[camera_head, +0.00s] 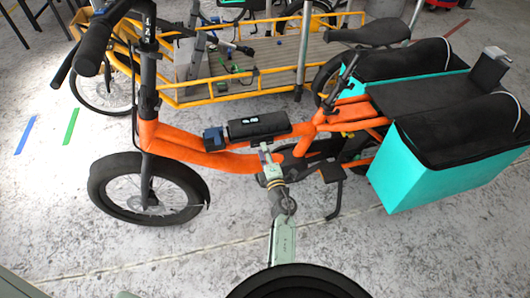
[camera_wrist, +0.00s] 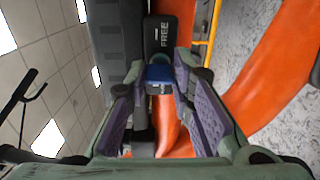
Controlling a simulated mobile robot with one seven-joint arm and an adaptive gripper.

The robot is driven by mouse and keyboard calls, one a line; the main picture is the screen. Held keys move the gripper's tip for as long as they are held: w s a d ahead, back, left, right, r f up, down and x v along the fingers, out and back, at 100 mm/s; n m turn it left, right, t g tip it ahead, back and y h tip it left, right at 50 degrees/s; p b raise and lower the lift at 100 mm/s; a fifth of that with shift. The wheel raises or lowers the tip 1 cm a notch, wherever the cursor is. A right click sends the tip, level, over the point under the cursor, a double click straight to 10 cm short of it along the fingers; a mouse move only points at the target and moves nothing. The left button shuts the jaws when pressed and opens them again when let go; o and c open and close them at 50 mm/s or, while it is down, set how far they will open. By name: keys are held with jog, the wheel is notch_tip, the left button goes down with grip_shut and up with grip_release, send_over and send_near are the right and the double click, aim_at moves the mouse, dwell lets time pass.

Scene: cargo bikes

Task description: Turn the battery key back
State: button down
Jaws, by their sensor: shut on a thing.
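The dark battery (camera_head: 258,125) sits on the orange frame of the front cargo bike. My gripper (camera_head: 267,155) reaches it from below, at its near side. In the wrist view, my gripper (camera_wrist: 158,88) has its two fingers either side of a small blue piece, which looks like the battery key (camera_wrist: 159,73). The fingers are shut on it. A dark housing with the word FREE (camera_wrist: 165,34) lies just beyond the fingertips. In the head view the key is hidden by the gripper. How far it is turned cannot be told.
The orange frame (camera_head: 205,158) runs close around the battery, and a blue block (camera_head: 213,139) is at the battery's left end. Turquoise panniers (camera_head: 425,170) are at the right. A yellow cargo bike (camera_head: 225,92) stands behind. The near floor is clear.

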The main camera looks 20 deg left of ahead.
jog(key=c, duration=1.4)
grip_release()
jog(key=v, duration=1.2)
